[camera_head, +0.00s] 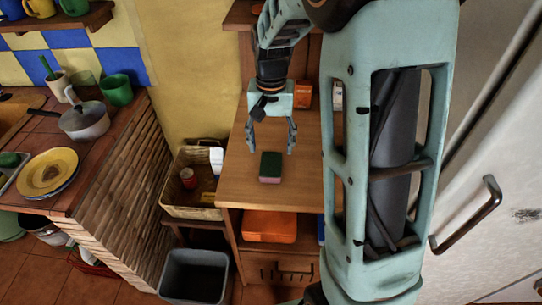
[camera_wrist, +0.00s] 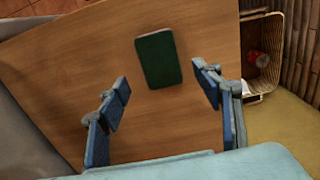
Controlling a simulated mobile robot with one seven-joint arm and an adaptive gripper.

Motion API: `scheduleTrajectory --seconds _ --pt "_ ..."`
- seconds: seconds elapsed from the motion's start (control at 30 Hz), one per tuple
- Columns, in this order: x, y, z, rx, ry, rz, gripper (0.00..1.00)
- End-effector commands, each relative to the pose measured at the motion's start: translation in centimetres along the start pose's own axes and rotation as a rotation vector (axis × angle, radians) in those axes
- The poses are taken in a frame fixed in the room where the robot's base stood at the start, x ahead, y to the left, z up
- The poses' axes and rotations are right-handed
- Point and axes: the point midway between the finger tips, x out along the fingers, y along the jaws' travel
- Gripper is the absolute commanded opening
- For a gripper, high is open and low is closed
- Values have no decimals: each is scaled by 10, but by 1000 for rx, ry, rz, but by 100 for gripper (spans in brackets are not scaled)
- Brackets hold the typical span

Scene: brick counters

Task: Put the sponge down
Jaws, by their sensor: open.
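The sponge (camera_head: 270,167) has a dark green top and a pinkish lower side. It lies flat on the wooden cabinet top (camera_head: 240,190), near its front edge. In the wrist view the sponge (camera_wrist: 158,59) shows its green face, beyond the fingertips and roughly midway between them. My gripper (camera_head: 271,143) is open and empty above the cabinet top, just behind the sponge in the head view. In the wrist view the two fingers of my gripper (camera_wrist: 161,76) stand wide apart, with bare wood between them. Nothing hides the sponge.
A wicker basket (camera_head: 190,211) with a red jar (camera_head: 188,178) stands left of the cabinet. A grey bin (camera_head: 194,277) is on the floor below. An orange box (camera_head: 302,94) stands at the back of the cabinet top. The wood around the sponge is clear.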

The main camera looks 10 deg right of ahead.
Motion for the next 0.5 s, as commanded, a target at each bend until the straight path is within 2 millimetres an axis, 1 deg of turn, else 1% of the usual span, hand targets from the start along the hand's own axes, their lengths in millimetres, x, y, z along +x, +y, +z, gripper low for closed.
scheduleTrajectory --seconds 0.03,0.1,0.2,0.33,0.5 --pt "-11 0 0 0 3 -1 60" --pt "-23 0 -1 0 3 -1 60" --pt "-34 0 0 0 1 0 60" --pt "-41 0 0 0 0 0 60" --pt "-42 0 0 0 -1 1 60"
